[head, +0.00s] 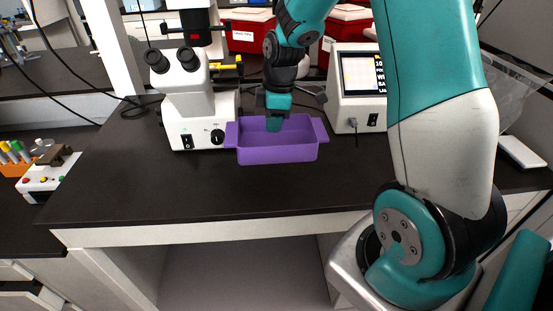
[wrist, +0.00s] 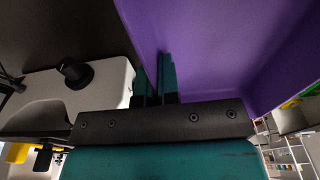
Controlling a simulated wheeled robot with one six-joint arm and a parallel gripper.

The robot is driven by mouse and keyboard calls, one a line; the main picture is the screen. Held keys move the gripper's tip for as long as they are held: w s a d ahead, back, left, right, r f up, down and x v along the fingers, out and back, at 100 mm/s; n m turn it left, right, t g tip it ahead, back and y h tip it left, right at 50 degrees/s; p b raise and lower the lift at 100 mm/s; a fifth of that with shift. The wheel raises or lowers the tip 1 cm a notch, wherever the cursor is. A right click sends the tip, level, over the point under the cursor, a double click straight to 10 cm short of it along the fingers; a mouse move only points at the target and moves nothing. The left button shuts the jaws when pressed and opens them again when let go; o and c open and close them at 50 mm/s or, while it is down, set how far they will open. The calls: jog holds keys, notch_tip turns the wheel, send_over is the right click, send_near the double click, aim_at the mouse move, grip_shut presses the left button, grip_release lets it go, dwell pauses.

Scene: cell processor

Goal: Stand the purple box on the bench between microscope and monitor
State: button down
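The purple box (head: 278,150) is upright and open-topped, with a tab at each end. It appears to be at bench level, between the white microscope (head: 187,100) and the monitor (head: 358,90), towards their front. Its left tab overlaps the microscope base in the head view. My gripper (head: 275,118) is at the box's far wall, pointing down. In the wrist view my gripper (wrist: 155,80) has its fingers close together, one on each side of the thin purple wall (wrist: 205,50). Whether a small gap is under the box cannot be told.
The black bench top (head: 200,195) is clear in front of the box. Red containers (head: 250,32) stand behind. A cable hangs from the monitor's front. A small device with coloured buttons (head: 45,178) is at the far left. A white flat object (head: 521,152) lies at the right.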

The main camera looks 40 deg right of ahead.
aim_at(273, 169)
notch_tip(273, 169, down, 12)
jog(key=shift+p, duration=0.75)
jog(key=shift+f, duration=0.15)
jog(key=c, duration=1.4)
grip_release()
jog(key=shift+o, duration=0.2)
